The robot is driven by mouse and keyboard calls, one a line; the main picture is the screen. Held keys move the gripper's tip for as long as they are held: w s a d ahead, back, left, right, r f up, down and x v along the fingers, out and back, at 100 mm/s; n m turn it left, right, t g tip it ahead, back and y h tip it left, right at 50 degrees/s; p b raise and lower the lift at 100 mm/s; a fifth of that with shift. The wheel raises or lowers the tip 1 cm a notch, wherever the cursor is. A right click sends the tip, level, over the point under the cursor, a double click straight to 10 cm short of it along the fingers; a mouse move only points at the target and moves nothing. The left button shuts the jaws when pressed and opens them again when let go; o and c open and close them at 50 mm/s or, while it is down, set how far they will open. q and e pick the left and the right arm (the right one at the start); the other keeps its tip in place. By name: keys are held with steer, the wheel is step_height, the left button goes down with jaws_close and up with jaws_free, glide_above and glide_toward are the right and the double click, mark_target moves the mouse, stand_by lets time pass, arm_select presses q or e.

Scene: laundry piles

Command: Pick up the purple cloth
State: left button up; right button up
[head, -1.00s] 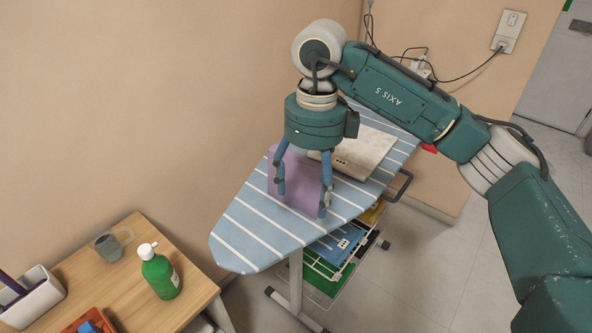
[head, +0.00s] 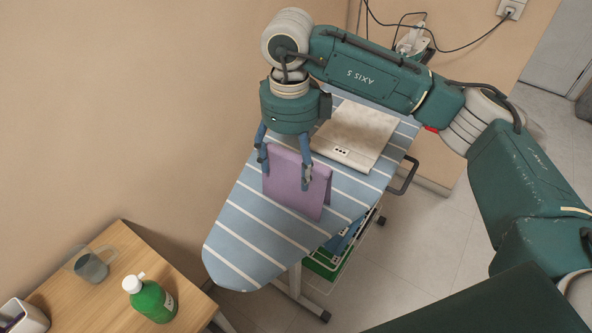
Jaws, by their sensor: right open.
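The purple cloth (head: 290,186) stands folded on the blue-and-white striped ironing board (head: 245,235), toward its middle. My right gripper (head: 283,180) points down over the cloth, with its blue fingers open. One finger is by the cloth's upper left edge and the other overlaps its right part in the picture. I cannot tell whether the fingers touch it. My left gripper is out of view.
A beige flat panel (head: 362,128) lies on the board behind the cloth. A wooden table (head: 118,262) at lower left holds a green bottle (head: 152,300) and a grey cup (head: 91,267). A wire rack (head: 335,258) hangs under the board. The board's near end is clear.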

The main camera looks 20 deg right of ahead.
mark_target(293, 179)
steer(key=shift+f, duration=0.35)
steer(key=f, duration=0.1)
steer(key=f+p, duration=0.1)
steer(key=f, duration=0.1)
steer(key=f+p, duration=0.1)
steer(key=shift+d+f, duration=0.2)
steer(key=shift+d, duration=0.05)
steer(key=shift+f, duration=0.25)
steer(key=shift+c, duration=1.3)
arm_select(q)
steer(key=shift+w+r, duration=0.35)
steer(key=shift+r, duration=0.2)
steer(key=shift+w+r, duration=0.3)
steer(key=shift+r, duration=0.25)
arm_select(e)
steer(key=c, duration=1.1)
